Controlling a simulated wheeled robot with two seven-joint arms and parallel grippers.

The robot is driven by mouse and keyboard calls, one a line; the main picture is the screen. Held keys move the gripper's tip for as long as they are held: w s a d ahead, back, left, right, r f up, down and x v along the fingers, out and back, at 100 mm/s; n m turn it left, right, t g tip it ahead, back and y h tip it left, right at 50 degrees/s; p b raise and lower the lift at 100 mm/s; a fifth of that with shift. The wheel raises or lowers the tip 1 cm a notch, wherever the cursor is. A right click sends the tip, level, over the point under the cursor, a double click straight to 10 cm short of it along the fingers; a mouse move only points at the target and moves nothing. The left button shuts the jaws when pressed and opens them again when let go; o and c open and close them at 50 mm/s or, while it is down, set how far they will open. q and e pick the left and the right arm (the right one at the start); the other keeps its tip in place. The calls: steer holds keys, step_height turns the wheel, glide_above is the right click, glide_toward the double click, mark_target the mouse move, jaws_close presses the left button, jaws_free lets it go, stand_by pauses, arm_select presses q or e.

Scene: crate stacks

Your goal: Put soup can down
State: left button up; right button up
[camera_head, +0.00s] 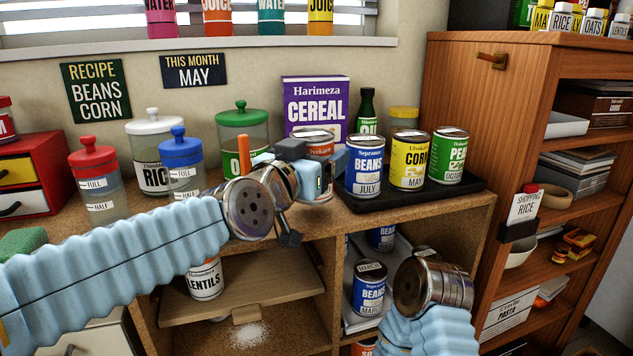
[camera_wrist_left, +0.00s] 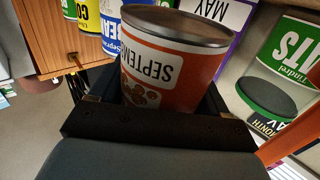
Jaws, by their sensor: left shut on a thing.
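The soup can (camera_head: 318,146) is orange-red with a white band and a metal lid. In the left wrist view the soup can (camera_wrist_left: 165,62) appears upside down, with "SEPTEMBER" partly readable on its band. My left gripper (camera_head: 322,170) is shut on it, with dark fingers on both sides of the can in the wrist view. In the head view my wrist hides much of the can. It is just left of the blue beans can (camera_head: 365,167); I cannot tell whether its base touches anything. My right wrist is low at the right; its fingers are hidden.
A black tray (camera_head: 397,200) holds beans, corn (camera_head: 409,160) and peas (camera_head: 447,157) cans. A purple cereal box (camera_head: 315,98), green bottle (camera_head: 367,112) and yellow-lidded jar (camera_head: 404,117) stand behind. Lidded jars, including a green-lidded one (camera_head: 242,120), stand left. Shelves below hold more cans.

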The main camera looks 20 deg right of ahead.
arm_select(q)
steer(key=shift+f+b, duration=0.4)
steer(key=shift+f, duration=1.05)
steer(key=shift+f, duration=0.2)
steer(key=o, duration=1.4)
steer(key=shift+c, duration=0.2)
steer(key=shift+r, duration=0.15)
steer(key=shift+s+a, duration=0.2)
steer(key=p+v, duration=0.1)
steer(key=v, duration=1)
steer(key=shift+s+a, duration=0.15)
steer(key=shift+a, duration=0.05)
